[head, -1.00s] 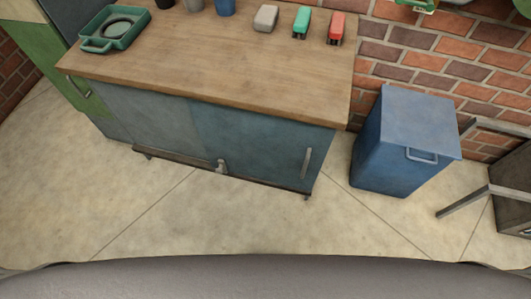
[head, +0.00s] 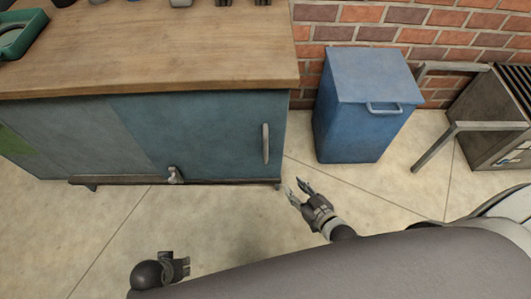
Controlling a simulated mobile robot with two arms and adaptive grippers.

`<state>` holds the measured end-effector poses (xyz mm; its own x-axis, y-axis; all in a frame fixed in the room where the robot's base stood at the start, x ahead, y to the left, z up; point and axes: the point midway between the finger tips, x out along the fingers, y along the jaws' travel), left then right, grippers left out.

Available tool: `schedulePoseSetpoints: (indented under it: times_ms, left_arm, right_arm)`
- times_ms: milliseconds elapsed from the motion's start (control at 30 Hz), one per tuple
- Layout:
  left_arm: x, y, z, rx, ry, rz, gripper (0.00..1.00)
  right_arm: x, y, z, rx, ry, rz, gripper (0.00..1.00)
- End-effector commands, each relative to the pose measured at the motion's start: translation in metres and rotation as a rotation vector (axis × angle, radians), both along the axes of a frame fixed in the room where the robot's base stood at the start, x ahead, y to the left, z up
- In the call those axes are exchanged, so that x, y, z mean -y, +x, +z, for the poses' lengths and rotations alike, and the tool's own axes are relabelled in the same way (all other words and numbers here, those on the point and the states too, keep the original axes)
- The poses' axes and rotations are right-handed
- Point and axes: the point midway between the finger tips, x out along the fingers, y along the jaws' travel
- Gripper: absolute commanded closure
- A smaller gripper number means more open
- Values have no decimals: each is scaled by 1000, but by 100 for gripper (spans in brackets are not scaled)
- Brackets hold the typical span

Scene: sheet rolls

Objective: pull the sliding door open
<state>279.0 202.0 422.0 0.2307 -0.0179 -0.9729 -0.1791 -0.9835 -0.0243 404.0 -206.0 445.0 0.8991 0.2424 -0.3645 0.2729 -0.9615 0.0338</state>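The sliding door (head: 210,130) is the dark teal front panel of a wooden-topped cabinet. Its upright grey handle (head: 265,143) is near the right end. A paler panel (head: 75,135) is to its left, and I see no gap between the panels. My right gripper (head: 295,188) is open and empty, its fingers pointing up and left. In the picture it is below and right of the handle, apart from it. My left gripper (head: 184,268) is low in the view, left of centre, away from the door; its fingers are not clear.
A metal fitting (head: 175,175) is on the low rail under the door. A blue bin (head: 365,110) stands to the cabinet's right by the brick wall. A grey metal frame (head: 470,125) is further right. The floor (head: 235,215) before the cabinet is clear.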

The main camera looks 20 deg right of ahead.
Motion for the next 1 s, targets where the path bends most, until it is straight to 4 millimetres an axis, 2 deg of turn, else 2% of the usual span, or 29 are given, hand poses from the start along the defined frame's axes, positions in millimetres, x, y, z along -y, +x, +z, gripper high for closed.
schedulePoseSetpoints:
  times_ms: [133, 300, 400, 533, 633, 1000]
  left_arm:
    - [0, 8, 26, 30, -2, 4, 60]
    - [-1, 6, 58, 48, -2, 8, 60]
    - [-1, 5, 68, 51, -2, 9, 60]
    - [-1, 4, 75, 55, -3, 9, 60]
    - [-2, 3, 82, 59, -3, 10, 60]
    - [-4, -9, 120, 79, -4, 12, 60]
  right_arm:
    - [-14, 22, 35, 175, 64, 30, 65]
    - [-25, 30, 73, 301, 121, 51, 65]
    - [-28, 32, 85, 336, 139, 55, 65]
    - [-30, 39, 91, 351, 145, 57, 65]
    - [-35, 51, 91, 352, 145, 56, 65]
    - [-56, 115, 90, 350, 145, 57, 65]
